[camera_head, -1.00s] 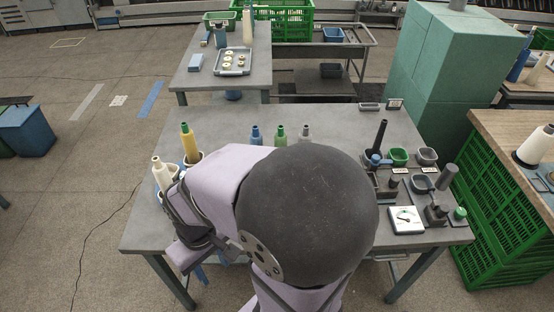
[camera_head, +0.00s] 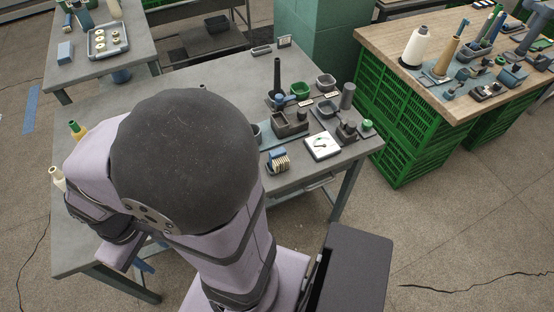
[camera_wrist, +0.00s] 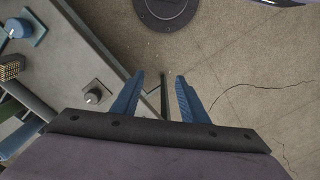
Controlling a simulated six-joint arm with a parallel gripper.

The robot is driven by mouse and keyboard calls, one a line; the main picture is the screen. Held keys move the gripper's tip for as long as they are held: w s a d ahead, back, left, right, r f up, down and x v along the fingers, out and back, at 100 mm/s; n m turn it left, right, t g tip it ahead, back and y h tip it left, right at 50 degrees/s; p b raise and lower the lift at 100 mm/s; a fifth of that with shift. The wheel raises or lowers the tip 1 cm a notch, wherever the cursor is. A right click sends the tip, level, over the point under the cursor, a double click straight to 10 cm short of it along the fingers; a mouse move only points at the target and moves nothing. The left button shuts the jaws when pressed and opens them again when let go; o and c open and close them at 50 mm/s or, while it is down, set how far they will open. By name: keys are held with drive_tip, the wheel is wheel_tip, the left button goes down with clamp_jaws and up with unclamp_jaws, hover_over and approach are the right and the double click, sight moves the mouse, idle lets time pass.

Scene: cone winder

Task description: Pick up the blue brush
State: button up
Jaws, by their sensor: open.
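A small blue piece with pale ribbed or bristly sides (camera_head: 278,160) lies on the near right part of the grey table (camera_head: 215,88). It may be the blue brush, but it is too small to be sure. In the head view my arm mostly hides the gripper, low at the left by the table's near edge. In the wrist view a blue round piece (camera_wrist: 18,28) and a tan textured block (camera_wrist: 11,67) sit at the far left, away from the fingers.
A white dial gauge (camera_head: 322,146), dark bins and a tall black post (camera_head: 277,75) crowd the table's right side. A wooden bench (camera_head: 455,88) over green crates (camera_head: 400,128) stands at right. Floor between them is open.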

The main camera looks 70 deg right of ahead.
drive_tip(key=w+d+n+h+b, duration=0.1)
drive_tip(key=w+d+n, duration=0.15)
drive_tip(key=d, duration=0.65)
drive_tip(key=n+g+h+b, duration=0.2)
drive_tip(key=n+g+b, duration=0.1)
drive_tip(key=n, duration=0.4)
hover_over(277, 151)
drive_tip(key=w+a, duration=0.2)
wheel_tip(277, 151, down, 2)
drive_tip(key=shift+m, duration=0.25)
drive_tip(key=shift+p+x, duration=0.3)
drive_tip(key=shift+x, duration=3.45)
drive_tip(key=shift+s+d, duration=0.1)
drive_tip(key=shift+s, duration=0.1)
drive_tip(key=shift+r, duration=0.1)
clamp_jaws()
